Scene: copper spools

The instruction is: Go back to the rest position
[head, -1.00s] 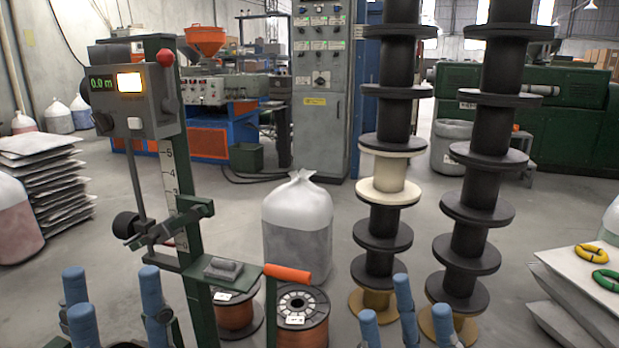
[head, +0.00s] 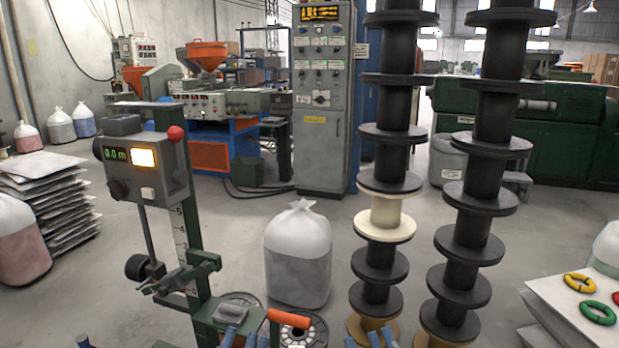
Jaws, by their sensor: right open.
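Only the blue fingertips of my grippers show, cut off by the bottom edge of the head view. My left gripper (head: 245,340) is at the foot of the green measuring stand (head: 188,215), and its opening cannot be made out. My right gripper (head: 370,340) is further right, in front of the black spool stack, and is open. The hands and anything between the fingers are hidden below the frame. The stand carries a grey meter (head: 143,168) reading 0.0 m and an orange handle (head: 289,318). A spool (head: 304,333) is partly visible behind the handle.
Two tall spool stacks, the left (head: 384,205) and the right (head: 474,215), stand right of centre. A white sack (head: 298,255) stands on the floor. At right, a pale stack (head: 560,310) carries coloured rings (head: 598,313). Flat sheets (head: 52,205) are piled at left.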

